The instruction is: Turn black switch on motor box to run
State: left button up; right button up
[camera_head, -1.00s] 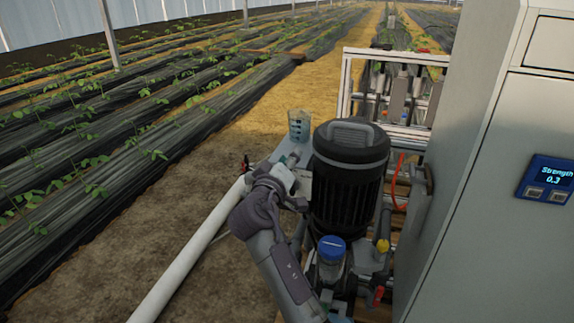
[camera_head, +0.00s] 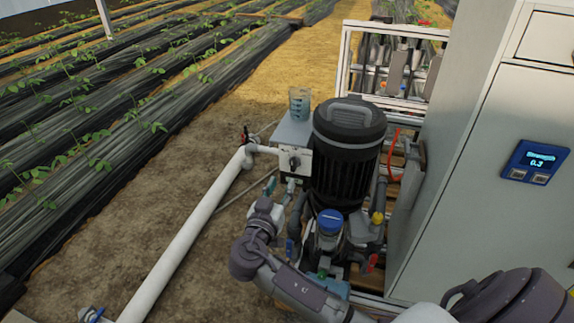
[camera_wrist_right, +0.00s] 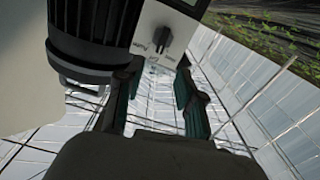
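The motor box (camera_head: 293,130) is a grey box with a white front panel, left of the black ribbed motor (camera_head: 348,150). Its black switch (camera_head: 295,161) is a small knob on that panel. In the right wrist view, the switch (camera_wrist_right: 163,38) shows near the top, with lettering on both sides too small to read surely. My right gripper (camera_head: 282,199) is below and in front of the panel, apart from the switch. In the right wrist view its two fingers (camera_wrist_right: 157,88) stand apart with nothing between them. My left gripper is not in view.
A clear cup (camera_head: 299,103) stands on the box. A white pipe (camera_head: 190,240) runs along the left. A blue-capped fitting (camera_head: 330,222) and a yellow fitting (camera_head: 377,218) sit below the motor. A grey cabinet (camera_head: 460,170) with a display closes off the right.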

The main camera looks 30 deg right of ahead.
aim_at(292, 163)
jog(key=x, duration=0.8)
jog(key=shift+w+d, duration=0.3)
